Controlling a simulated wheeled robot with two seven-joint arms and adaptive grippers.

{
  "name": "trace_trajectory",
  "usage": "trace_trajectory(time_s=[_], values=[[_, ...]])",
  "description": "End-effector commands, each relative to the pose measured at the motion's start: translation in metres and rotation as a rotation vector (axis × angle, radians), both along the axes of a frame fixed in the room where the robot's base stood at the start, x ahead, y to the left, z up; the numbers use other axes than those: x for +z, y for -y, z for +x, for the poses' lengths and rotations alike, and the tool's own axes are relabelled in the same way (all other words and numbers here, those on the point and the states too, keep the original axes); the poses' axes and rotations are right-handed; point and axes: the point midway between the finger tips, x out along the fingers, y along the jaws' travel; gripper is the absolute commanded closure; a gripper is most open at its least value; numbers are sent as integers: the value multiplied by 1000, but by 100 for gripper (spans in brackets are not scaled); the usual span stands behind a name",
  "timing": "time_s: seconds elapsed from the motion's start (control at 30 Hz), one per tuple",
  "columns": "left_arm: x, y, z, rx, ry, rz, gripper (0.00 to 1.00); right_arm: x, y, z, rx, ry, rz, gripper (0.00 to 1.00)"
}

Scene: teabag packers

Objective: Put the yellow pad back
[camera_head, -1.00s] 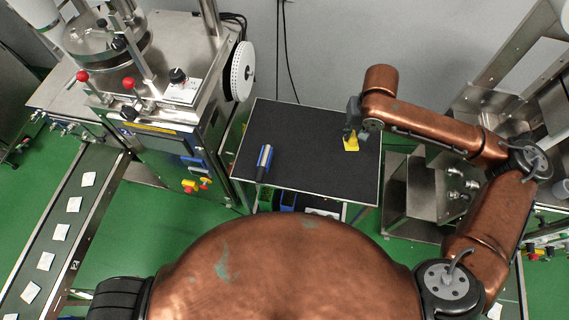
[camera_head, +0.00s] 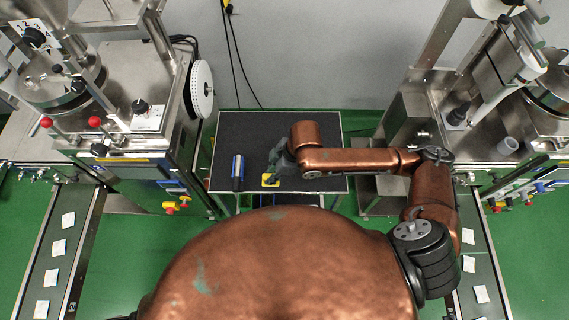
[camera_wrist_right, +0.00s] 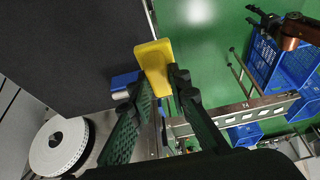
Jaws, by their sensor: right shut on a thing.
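The yellow pad (camera_head: 270,180) is in the jaws of my right gripper (camera_head: 274,172), near the front edge of the black-topped table (camera_head: 250,130). In the right wrist view the yellow pad (camera_wrist_right: 154,62) sits at the fingertips of the right gripper (camera_wrist_right: 158,85), which is shut on it. Whether the pad touches the table top is unclear. My left gripper (camera_wrist_right: 263,19) shows small and dark at the upper right of the wrist view, away from the table; its jaw state is too small to tell.
A blue and silver tool (camera_head: 238,172) lies on the table just left of the pad. Steel machines stand on both sides, with a white reel (camera_head: 202,88) on the left one. Conveyors with white teabags (camera_head: 59,248) run at both sides. The table's back half is clear.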

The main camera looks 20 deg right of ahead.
Motion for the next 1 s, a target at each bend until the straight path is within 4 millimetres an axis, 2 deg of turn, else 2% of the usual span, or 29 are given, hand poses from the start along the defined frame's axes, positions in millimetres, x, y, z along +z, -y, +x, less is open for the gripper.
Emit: trace_trajectory(time_s=[0.1, 0.3, 0.5, 0.83, 1.0], values=[[3, -1, -3, 1, -4, 0, 60, -13, 20, 23, -9, -2, -5, 100], [8, -1, -3, 1, -4, 0, 60, -36, 48, 59, -9, -4, -3, 100], [9, -1, -3, 1, -4, 0, 60, -70, 65, 80, -6, -1, -3, 100], [11, -1, 0, 1, 0, 1, 60, -92, 75, 93, -5, -3, -2, 100], [16, 0, 0, 2, 1, 1, 60, -115, 75, 92, -4, -4, -2, 100]])
